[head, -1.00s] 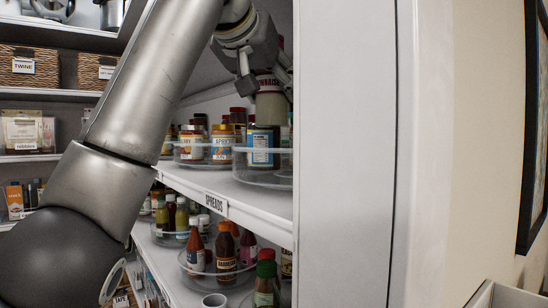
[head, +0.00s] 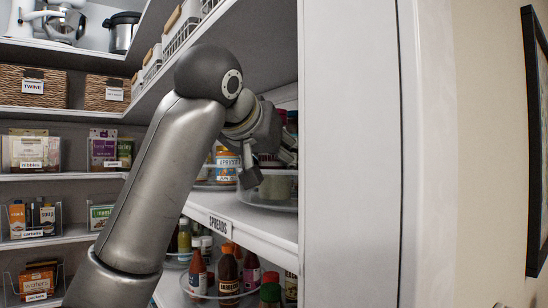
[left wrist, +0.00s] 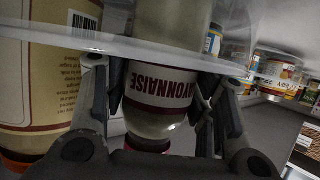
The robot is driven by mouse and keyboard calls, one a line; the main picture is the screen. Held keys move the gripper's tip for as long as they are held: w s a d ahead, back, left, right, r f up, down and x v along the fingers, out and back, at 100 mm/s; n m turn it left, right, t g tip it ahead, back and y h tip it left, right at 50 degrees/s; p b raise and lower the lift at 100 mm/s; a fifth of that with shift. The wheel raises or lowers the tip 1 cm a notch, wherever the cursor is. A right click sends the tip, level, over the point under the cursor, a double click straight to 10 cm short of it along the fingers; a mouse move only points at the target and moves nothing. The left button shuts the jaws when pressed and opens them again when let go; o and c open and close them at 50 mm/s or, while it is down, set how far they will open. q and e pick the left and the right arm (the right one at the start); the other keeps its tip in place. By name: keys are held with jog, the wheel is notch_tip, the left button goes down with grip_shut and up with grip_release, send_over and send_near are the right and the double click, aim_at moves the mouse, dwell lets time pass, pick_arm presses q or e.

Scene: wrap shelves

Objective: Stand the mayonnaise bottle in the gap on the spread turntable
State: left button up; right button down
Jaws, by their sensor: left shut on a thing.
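The mayonnaise bottle (left wrist: 160,85) is pale, with a white label and red cap. The left wrist picture is upside down, so the bottle is upright, cap up. My left gripper (left wrist: 150,80) is shut on it, a finger on each side. In the head view my left gripper (head: 268,165) hides most of the bottle; its pale lower part (head: 276,188) shows behind the clear rim of the spread turntable (head: 262,204). The rim also crosses the bottle in the left wrist view (left wrist: 130,42). I cannot tell whether the base touches the turntable. My right gripper is not in view.
A large cream-labelled container (left wrist: 40,85) stands close beside the bottle. An apricot jar (head: 228,166) stands on the neighbouring turntable. The shelf edge carries a SPREADS label (head: 220,226). The white upright panel (head: 350,150) bounds the shelf on the right.

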pick_arm(q)
jog(key=shift+s+r, duration=0.15)
jog(key=o, duration=0.9)
jog(key=shift+f, duration=0.2)
jog(key=shift+o, duration=0.6)
jog(key=shift+d, duration=0.1)
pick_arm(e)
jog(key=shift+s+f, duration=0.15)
